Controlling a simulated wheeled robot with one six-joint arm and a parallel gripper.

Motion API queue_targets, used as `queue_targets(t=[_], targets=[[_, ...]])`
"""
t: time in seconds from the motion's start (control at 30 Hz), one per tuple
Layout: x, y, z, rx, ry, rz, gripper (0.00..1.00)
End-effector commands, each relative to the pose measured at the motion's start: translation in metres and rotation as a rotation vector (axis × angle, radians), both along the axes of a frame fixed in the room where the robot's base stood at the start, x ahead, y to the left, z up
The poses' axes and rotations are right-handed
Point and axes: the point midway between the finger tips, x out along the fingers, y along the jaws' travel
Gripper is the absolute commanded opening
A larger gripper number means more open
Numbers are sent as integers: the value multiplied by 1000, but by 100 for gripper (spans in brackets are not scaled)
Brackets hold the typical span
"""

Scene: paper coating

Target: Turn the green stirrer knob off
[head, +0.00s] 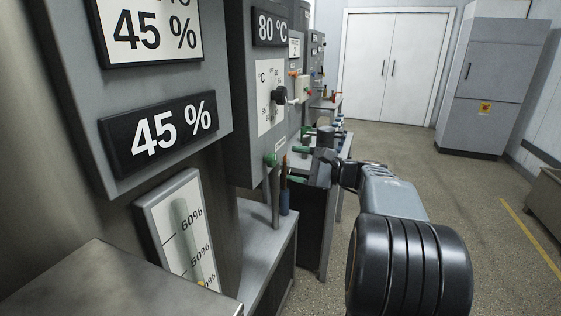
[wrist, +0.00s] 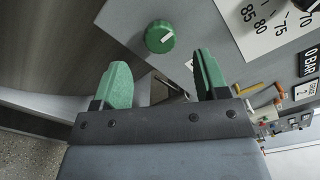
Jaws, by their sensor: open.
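The green stirrer knob (wrist: 158,38) is round with a white pointer mark and sits on a grey panel, at the top centre of the wrist view. In the wrist view its mark points up and to the right. In the head view the green knob (head: 270,160) is on the lower part of the grey cabinet. My gripper (wrist: 160,75) is open, with its green fingers spread apart below the knob and nothing between them. In the head view my gripper (head: 299,165) is to the right of the knob, apart from it.
A black knob (head: 280,96) with a temperature scale sits above on the same cabinet (head: 250,130). A grey bench (head: 262,245) stands below it. More cabinets and handles line the wall beyond. Open floor (head: 440,190) lies to the right, with a tall grey locker (head: 490,85) at the back.

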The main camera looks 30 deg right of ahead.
Motion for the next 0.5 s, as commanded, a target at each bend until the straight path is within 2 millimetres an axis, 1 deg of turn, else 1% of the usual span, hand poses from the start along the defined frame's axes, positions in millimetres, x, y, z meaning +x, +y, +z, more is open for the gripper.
queue_targets(t=[0.03,0.2,0.33,0.5], targets=[[-8,-9,1,0,0,-6,67],[-31,-29,0,1,1,-4,67],[-43,-40,0,1,1,-4,67],[-51,-48,0,0,0,-1,67]])
